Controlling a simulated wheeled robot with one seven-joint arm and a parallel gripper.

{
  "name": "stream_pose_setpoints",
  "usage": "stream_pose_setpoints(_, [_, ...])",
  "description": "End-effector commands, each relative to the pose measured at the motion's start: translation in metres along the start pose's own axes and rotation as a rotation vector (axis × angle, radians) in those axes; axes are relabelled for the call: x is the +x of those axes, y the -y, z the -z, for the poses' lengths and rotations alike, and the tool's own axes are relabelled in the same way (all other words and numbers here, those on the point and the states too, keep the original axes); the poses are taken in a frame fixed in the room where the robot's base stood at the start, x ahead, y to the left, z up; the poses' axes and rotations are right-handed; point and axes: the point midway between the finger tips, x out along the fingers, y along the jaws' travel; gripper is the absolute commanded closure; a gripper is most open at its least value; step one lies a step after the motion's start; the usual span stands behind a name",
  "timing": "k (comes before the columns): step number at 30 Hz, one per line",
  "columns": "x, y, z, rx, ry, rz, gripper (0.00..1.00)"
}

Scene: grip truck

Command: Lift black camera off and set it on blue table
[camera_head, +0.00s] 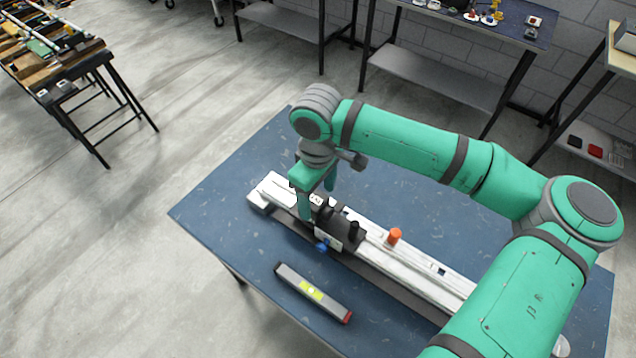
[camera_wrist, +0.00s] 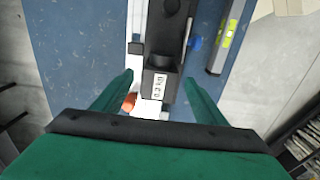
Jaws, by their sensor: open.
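The black camera (camera_head: 345,232) sits on a long white and dark rail (camera_head: 400,264) that lies across the blue table (camera_head: 227,190). In the wrist view the black camera (camera_wrist: 166,40) lies between and ahead of the fingers, with a white label on its near end. My gripper (camera_head: 318,196) is above the camera's left end in the head view. In the wrist view my gripper (camera_wrist: 160,82) is open, its two fingers spread wide on either side of the camera. I cannot tell whether a finger touches it. The arm and gripper hide part of the camera and rail.
A level (camera_head: 312,291) with a yellow vial lies on the table in front of the rail. An orange knob (camera_head: 394,236) stands on the rail right of the camera, and a blue knob (camera_head: 322,246) shows at the camera's front. The table's left end (camera_head: 215,207) is bare.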

Motion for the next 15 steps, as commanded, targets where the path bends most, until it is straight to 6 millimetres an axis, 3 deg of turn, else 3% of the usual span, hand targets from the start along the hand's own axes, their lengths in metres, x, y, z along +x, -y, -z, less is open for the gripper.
stream_pose_setpoints(6, [0.024,0.0,0.0,0.001,0.0,0.0,0.34])
stream_pose_setpoints(15, [0.03,0.0,0.001,0.0,-0.001,0.0,0.34])
